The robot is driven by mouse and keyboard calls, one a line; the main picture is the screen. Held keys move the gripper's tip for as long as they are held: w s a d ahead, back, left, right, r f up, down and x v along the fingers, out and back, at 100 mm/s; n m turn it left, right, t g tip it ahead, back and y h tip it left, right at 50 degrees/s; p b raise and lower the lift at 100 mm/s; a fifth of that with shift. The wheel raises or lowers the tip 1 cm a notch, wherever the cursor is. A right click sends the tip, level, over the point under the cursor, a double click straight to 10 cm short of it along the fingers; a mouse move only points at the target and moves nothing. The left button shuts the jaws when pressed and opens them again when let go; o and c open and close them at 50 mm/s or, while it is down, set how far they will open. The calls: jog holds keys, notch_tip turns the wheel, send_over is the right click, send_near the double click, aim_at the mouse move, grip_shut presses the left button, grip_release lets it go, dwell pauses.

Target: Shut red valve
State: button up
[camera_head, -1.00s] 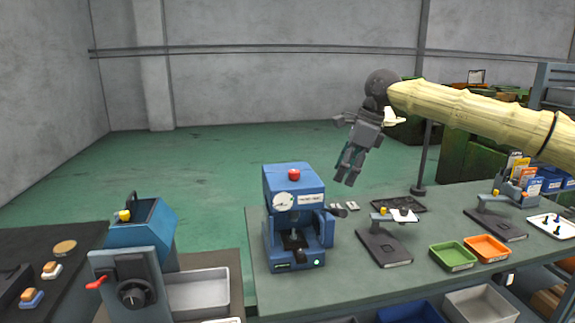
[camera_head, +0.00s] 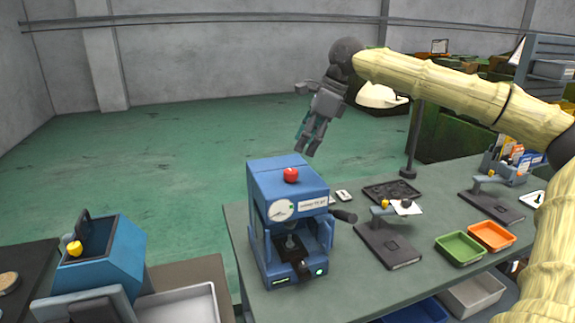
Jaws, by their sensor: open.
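My gripper (camera_head: 303,142) hangs in the air with its fingers pointing down, above and behind the blue press, and is open and empty. No part is clearly a red valve now. A red ball-shaped knob (camera_head: 291,175) sits on top of the blue press (camera_head: 285,240), which has a white gauge on its front and a black side handle. My gripper is apart from the knob. At the lower left is a blue-topped grey machine (camera_head: 107,262) with a yellow knob (camera_head: 74,248). Its lower front is cut off by the picture's edge, and its red lever is out of view.
The press stands on a grey-green workbench (camera_head: 345,285) with a dark device (camera_head: 388,245), a green tray (camera_head: 460,248) and an orange tray (camera_head: 492,236). A pale grey bin (camera_head: 180,305) is beside the left machine. Open green floor (camera_head: 170,150) lies behind.

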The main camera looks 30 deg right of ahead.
aim_at(291, 170)
jog(key=p+x, duration=0.1)
jog(key=x, duration=0.2)
jog(key=w+x, duration=0.1)
jog(key=x, duration=0.3)
jog(key=shift+w+d+f+p, duration=0.1)
jog(key=shift+w+f+p, duration=0.1)
jog(key=shift+p, duration=0.2)
jog(key=shift+s+f, duration=0.2)
jog(key=shift+f, duration=0.15)
jog(key=shift+s+f, duration=0.1)
jog(key=shift+s, duration=0.45)
jog(key=shift+w+a+f, duration=0.3)
jog(key=shift+w+f, duration=0.15)
jog(key=shift+w, duration=0.1)
jog(key=shift+s+d+r, duration=0.1)
jog(key=shift+s+r, duration=0.05)
jog(key=shift+s, duration=0.15)
jog(key=c, duration=1)
